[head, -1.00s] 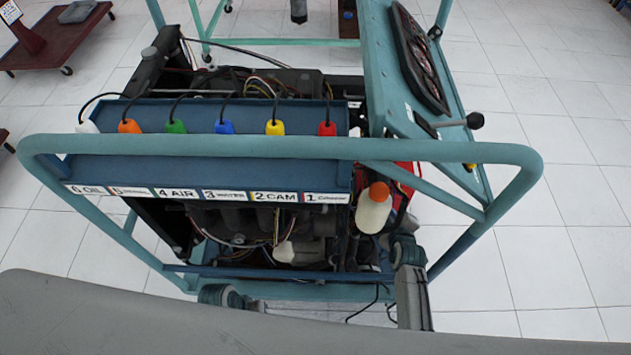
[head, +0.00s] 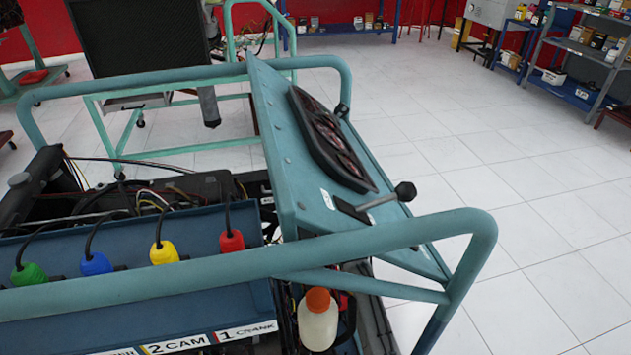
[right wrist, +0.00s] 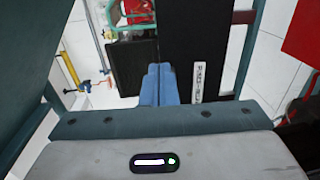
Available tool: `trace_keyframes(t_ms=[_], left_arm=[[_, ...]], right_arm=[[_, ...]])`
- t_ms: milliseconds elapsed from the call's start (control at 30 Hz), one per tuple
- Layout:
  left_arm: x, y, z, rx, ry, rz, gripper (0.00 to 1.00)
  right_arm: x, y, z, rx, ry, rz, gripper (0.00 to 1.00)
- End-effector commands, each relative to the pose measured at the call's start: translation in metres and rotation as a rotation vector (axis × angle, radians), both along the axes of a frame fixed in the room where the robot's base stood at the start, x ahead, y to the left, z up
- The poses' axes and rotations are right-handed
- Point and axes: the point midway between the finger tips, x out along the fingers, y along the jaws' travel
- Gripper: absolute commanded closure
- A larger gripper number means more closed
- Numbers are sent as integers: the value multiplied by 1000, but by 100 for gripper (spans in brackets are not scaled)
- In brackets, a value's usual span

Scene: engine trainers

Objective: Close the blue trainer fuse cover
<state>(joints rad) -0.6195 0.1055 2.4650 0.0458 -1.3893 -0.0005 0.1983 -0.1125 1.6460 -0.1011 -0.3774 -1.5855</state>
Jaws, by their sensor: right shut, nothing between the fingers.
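The blue trainer (head: 110,240) fills the lower left of the head view, with its teal tube frame and slanted instrument panel (head: 275,150). No fuse cover can be made out in the head view. In the right wrist view a black panel or box (right wrist: 180,35) with a white, sideways label (right wrist: 197,82) stands just beyond my fingers; the label is too small to read surely, and I cannot tell if this is the fuse cover. My right gripper (right wrist: 158,70) is shut and empty, its blue fingers together beside the black panel; contact cannot be told. My left gripper is out of view.
Coloured plugs and a white bottle with an orange cap (head: 318,320) sit on the trainer. A lever with a black knob (head: 404,191) sticks out from the panel. A teal stand (head: 190,145) is behind. The tiled floor at right is clear; shelves (head: 580,70) stand far back.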

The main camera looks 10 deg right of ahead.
Motion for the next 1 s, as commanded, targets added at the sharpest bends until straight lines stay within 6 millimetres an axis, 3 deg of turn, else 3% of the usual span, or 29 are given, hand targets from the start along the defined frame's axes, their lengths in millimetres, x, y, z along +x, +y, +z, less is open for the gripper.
trace_keyframes(t_ms=[200,400,633,1000], left_arm=[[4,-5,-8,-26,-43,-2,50],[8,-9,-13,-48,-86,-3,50],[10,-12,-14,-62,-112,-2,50],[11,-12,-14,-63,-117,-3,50]], right_arm=[[49,-1,-6,-1,0,0,100],[81,-1,-9,0,0,0,100],[97,0,-11,1,0,1,100],[98,-1,-11,1,0,1,100]])
